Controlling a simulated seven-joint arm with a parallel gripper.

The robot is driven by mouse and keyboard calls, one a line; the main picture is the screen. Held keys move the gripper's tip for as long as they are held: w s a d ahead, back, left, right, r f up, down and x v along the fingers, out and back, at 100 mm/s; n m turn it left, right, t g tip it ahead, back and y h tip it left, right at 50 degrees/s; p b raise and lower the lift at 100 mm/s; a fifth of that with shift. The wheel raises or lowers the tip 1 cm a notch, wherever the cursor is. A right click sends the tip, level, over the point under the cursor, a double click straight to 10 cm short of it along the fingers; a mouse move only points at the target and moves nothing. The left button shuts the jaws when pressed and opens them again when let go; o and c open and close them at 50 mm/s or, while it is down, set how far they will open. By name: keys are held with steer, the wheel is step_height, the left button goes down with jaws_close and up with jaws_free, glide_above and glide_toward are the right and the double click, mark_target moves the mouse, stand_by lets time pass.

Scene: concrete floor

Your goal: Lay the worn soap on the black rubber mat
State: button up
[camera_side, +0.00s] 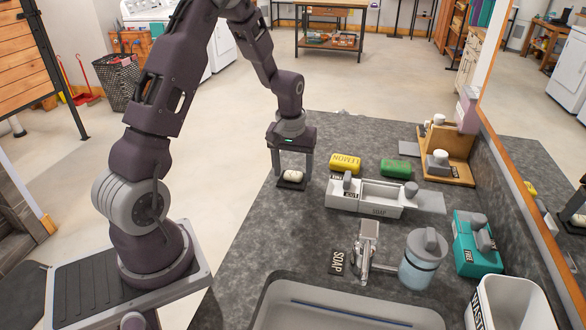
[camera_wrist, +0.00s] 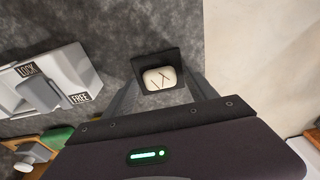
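The worn soap (camera_side: 293,175) is a small off-white rounded bar. It lies on the small black rubber mat (camera_side: 291,185) near the counter's left edge. In the wrist view the soap (camera_wrist: 160,79) shows dark crack-like lines on top, with the black mat (camera_wrist: 150,60) around it. My gripper (camera_side: 292,175) points down over the mat. Its two fingers stand apart on either side of the soap, with gaps visible between fingers and soap. Whether the fingertips touch the mat is unclear.
To the right are a yellow LEMON bar (camera_side: 345,163), a green bar (camera_side: 396,168) and a white sliding-lid box (camera_side: 365,197). Counter between mat and sink is clear.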

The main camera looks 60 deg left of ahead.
mark_target(292, 176)
step_height(292, 176, up, 12)
steer(key=d, duration=0.1)
steer(key=s+d+r+m+t, duration=0.1)
steer(key=s+d+r+m, duration=0.2)
steer(key=s+d+r, duration=0.35)
steer(key=s+d+r+m+t, duration=0.1)
steer(key=s+d+m, duration=0.2)
steer(key=s+d, duration=0.3)
steer(key=s+d+r+m+t+h, duration=0.1)
steer(key=s+d+r+m+t, duration=0.1)
steer(key=s+d, duration=0.4)
steer(key=s+m, duration=0.1)
steer(key=s, duration=0.1)
steer(key=shift+s+d+t, duration=0.15)
steer(key=shift+s+t, duration=0.15)
steer(key=shift+s, duration=0.1)
